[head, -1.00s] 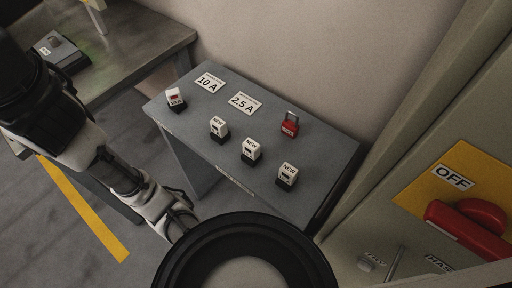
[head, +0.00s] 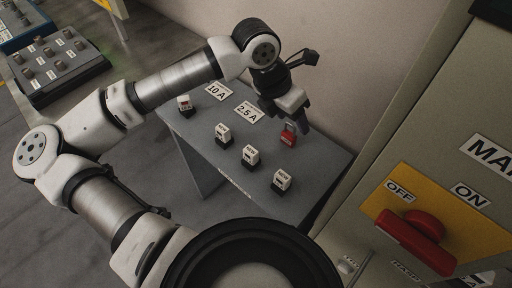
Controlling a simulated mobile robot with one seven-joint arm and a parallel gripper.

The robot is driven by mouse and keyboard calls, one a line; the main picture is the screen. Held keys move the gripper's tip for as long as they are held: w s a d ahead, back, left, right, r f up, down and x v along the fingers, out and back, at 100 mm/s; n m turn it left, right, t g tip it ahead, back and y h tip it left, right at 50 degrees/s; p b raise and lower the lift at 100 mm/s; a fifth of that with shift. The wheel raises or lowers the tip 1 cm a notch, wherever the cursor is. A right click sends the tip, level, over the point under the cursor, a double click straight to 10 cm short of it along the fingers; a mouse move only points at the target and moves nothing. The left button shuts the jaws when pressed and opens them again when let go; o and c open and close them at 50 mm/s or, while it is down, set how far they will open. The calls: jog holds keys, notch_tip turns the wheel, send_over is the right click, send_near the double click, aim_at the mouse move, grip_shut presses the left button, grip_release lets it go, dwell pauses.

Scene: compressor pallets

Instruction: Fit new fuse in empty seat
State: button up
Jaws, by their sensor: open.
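Three fuses with white "NEW" labels and dark bases stand upright on the grey table: one at the left (head: 222,134), one in the middle (head: 249,156) and one nearest (head: 281,181). Another white block with a red mark (head: 184,103) stands at the table's left, beside the "10 A" label (head: 217,92). My gripper (head: 290,114) is open above the back right of the table, just over a red padlock (head: 288,138). It is apart from the fuses. I cannot tell whether it touches the padlock. No empty fuse seat is visible.
A grey cabinet at the right bears a red switch handle (head: 416,240) on a yellow plate with "OFF" and "ON" labels. A "2.5 A" label (head: 249,112) lies on the table (head: 215,168). A bench with knobbed boxes (head: 56,64) stands at the back left. The wall is behind the table.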

aim_at(251, 151)
jog(key=a+f+y, duration=0.1)
jog(key=a+f, duration=0.1)
jog(key=a, duration=0.1)
jog(key=a+f+n+y, duration=0.1)
jog(key=a+f+y, duration=0.1)
jog(key=a, duration=0.1)
jog(key=a+f+y, duration=0.1)
jog(key=a, duration=0.2)
jog(key=shift+w+a+f, duration=0.1)
jog(key=shift+w+f, duration=0.1)
jog(key=shift+f, duration=0.2)
jog(key=shift+f, duration=0.1)
notch_tip(251, 151, down, 8)
jog(key=b, duration=0.5)
jog(key=shift+f, duration=0.1)
jog(key=shift+f+b, duration=0.35)
jog(key=shift+b, duration=0.45)
jog(key=shift+b, duration=0.95)
